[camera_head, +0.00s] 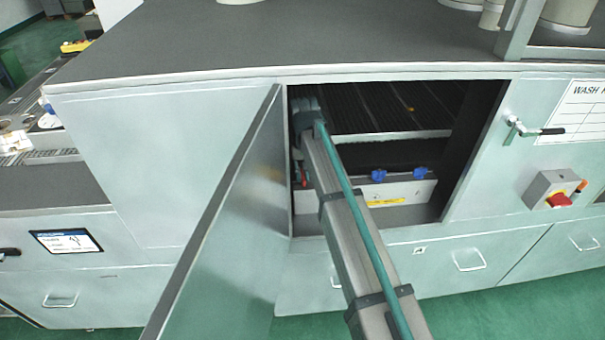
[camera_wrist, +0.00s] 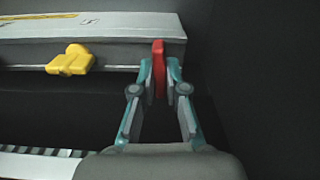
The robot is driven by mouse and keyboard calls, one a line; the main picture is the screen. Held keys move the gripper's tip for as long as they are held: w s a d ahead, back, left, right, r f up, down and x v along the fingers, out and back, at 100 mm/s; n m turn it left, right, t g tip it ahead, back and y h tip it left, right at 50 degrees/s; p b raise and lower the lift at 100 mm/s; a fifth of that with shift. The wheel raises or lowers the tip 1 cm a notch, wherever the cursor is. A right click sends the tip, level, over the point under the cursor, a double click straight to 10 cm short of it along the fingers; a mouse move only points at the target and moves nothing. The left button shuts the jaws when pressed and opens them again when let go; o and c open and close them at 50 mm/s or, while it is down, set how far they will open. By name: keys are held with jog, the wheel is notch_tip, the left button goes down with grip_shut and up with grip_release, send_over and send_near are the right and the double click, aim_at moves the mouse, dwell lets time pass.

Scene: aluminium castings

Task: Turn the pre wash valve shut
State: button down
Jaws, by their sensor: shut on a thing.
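My gripper (camera_wrist: 159,78) is shut on a red handle (camera_wrist: 159,68) in the wrist view. One finger lies on each side of the handle, which stands upright at the right end of a pale box (camera_wrist: 110,27). In the head view a red part (camera_head: 304,172) shows just left of my arm, inside the open cabinet. My gripper is hidden there behind my arm. Two blue valve handles (camera_head: 378,175) (camera_head: 418,173) sit further right on the pale box. I cannot read any label naming the pre wash valve.
A yellow handle (camera_wrist: 70,60) is left of my gripper in the wrist view. The cabinet door (camera_head: 225,220) stands open left of my arm. The dark right side of the opening (camera_head: 475,150) bounds the space. A red knob (camera_head: 558,199) is outside at right.

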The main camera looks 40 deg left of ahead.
aim_at(302, 175)
jog(key=shift+m, duration=0.5)
jog(key=c, duration=1.2)
grip_release()
jog(key=shift+r, duration=0.1)
notch_tip(302, 175, up, 7)
jog(key=shift+r, duration=0.15)
